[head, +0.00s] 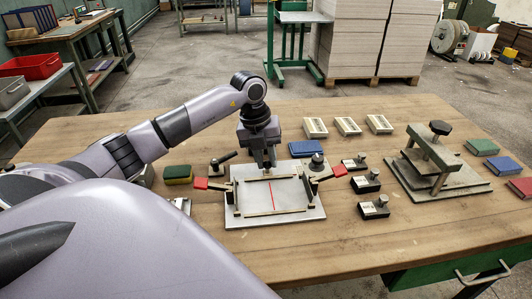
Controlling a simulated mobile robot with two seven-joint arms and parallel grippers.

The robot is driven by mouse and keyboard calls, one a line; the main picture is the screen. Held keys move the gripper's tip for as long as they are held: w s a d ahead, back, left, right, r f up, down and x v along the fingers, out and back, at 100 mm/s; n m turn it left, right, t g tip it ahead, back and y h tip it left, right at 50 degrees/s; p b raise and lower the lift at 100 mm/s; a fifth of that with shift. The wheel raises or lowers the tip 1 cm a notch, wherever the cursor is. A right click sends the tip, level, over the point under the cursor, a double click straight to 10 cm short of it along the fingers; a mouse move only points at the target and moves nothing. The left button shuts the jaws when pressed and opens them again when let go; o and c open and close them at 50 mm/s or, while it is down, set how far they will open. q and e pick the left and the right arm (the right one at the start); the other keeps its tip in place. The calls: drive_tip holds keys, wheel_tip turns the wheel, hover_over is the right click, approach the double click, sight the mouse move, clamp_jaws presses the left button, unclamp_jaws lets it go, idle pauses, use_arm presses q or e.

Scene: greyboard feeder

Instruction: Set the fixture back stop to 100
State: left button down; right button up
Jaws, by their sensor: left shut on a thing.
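The fixture is a pale metal plate (314,213) on the wooden bench, with a framed middle and a thin red line across its bed. Red-handled clamps stand at its left (200,183) and right (339,170). The back stop (285,178) looks like the bar along the rear of the frame. My left gripper (268,166) points down at the rear middle of the fixture. It is shut at the back stop, and its fingers hide the exact part held. I cannot read any scale figures. My right gripper is not in view.
A black-handled part (222,161) and a green-yellow block (178,175) lie left of the fixture. A blue block (304,148) and a round black knob (317,160) are behind it. Several black blocks with knobs (374,207) and a press-like stand (434,160) are right.

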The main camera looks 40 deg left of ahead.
use_arm(q)
drive_tip(key=c, duration=0.9)
unclamp_jaws()
drive_tip(key=shift+s+d, duration=0.15)
drive_tip(key=shift+d, duration=0.05)
drive_tip(key=shift+c, duration=0.2)
drive_tip(key=shift+a, duration=0.1)
drive_tip(key=shift+r, duration=0.25)
wheel_tip(320, 180, up, 6)
drive_tip(key=a, duration=0.1)
drive_tip(key=shift+s+r, duration=0.25)
drive_tip(key=shift+s, duration=0.2)
